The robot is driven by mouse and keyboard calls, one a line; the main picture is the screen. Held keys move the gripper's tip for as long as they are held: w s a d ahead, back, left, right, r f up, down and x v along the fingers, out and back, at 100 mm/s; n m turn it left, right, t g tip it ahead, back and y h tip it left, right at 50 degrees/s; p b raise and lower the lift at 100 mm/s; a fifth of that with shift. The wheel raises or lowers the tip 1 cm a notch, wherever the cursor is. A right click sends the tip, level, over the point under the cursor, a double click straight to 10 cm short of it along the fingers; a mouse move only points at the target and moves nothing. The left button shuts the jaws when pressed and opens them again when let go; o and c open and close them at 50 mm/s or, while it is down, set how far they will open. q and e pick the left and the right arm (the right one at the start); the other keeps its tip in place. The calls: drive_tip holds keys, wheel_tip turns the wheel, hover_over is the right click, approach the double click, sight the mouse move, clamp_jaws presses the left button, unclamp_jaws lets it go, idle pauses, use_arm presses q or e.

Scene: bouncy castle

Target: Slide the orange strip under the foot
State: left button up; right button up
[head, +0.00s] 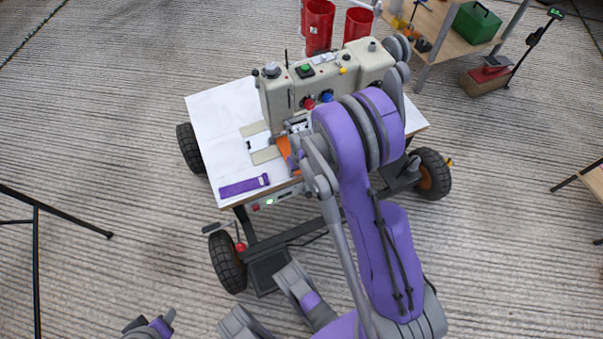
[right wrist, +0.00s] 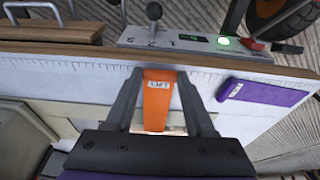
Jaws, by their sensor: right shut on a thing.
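The orange strip (head: 284,146) lies flat at the near side of the sewing machine (head: 325,78), on the white table top (head: 215,115). In the right wrist view the strip (right wrist: 157,105), with a small white label, runs between the fingers of my right gripper (right wrist: 160,72). The right gripper (head: 296,160) is shut on it, low over the table near its front edge. The machine's foot is mostly hidden behind my right gripper and arm in the head view, so I cannot tell how the strip lies relative to it. A grey and purple part of my left gripper (head: 150,326) shows at the bottom edge, far from the table.
A purple strip (head: 244,186) lies at the table's front left; it is right of my gripper in the wrist view (right wrist: 265,95). A control panel with a lit green button (right wrist: 222,42) is along the front edge. Red bins (head: 318,25) stand behind.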

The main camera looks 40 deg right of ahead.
drive_tip(key=shift+w+d, duration=0.2)
drive_tip(key=shift+w, duration=0.5)
drive_tip(key=shift+w+d+f, duration=0.1)
drive_tip(key=shift+w+d, duration=0.15)
drive_tip(key=shift+w, duration=0.45)
drive_tip(key=shift+w+d, duration=0.2)
drive_tip(key=shift+w, duration=0.5)
drive_tip(key=o, duration=1.1)
drive_tip(key=shift+c, duration=0.2)
drive_tip(key=p+v, duration=0.2)
drive_tip(key=v, duration=0.8)
drive_tip(key=shift+r+p, duration=0.35)
drive_tip(key=shift+r, duration=0.05)
drive_tip(key=shift+s, duration=0.15)
